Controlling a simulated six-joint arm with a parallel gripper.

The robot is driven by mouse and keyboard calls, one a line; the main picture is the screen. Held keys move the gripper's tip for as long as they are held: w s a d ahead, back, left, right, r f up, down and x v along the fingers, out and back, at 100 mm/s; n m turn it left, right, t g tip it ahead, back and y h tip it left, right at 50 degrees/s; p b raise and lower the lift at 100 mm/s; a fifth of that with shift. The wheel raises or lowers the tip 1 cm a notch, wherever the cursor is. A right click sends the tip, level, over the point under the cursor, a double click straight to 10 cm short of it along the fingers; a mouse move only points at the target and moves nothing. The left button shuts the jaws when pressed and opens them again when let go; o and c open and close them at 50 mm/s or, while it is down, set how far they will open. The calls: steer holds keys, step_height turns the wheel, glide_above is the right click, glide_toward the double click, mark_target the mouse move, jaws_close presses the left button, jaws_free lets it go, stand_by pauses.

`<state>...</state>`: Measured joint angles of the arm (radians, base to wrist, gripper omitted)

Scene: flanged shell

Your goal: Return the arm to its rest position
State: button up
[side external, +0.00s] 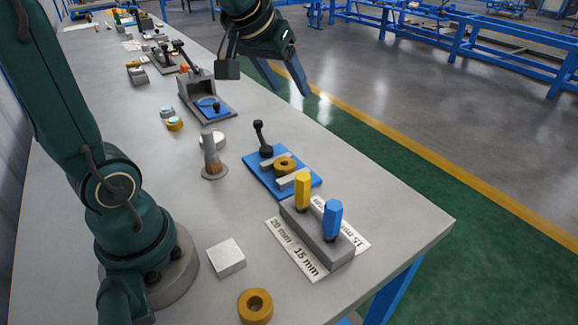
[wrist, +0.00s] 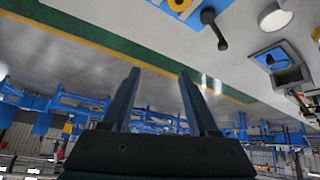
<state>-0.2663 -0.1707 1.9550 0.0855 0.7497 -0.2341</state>
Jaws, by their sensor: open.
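My gripper (side external: 283,78) is raised above the far right edge of the workbench (side external: 400,217) in the side external view. Its two dark fingers are apart with nothing between them. In the wrist view my gripper (wrist: 155,95) also shows both fingers spread and empty, pointing out over the floor. The flanged shell, a grey upright cylinder with a brownish lower part (side external: 213,158), stands on the bench left of the blue fixture plate (side external: 262,178). A brass ring (side external: 285,165) sits on that plate, beside a black lever (side external: 262,138).
A grey block (side external: 322,238) holds a yellow post (side external: 302,190) and a blue post (side external: 332,220). A metal block (side external: 226,258) and a loose brass ring (side external: 255,306) lie at the front. A grey fixture (side external: 205,95) stands further back. The air around my gripper is clear.

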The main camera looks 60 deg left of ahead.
steer(key=s+d+f+m+h, duration=0.1)
steer(key=s+d+f+m, duration=0.1)
steer(key=s+d, duration=0.2)
steer(key=s+d+f+m+g+h, duration=0.1)
steer(key=s+d+f+m, duration=0.2)
steer(key=s, duration=0.7)
steer(key=shift+d+h, duration=0.3)
steer(key=shift+d, duration=0.85)
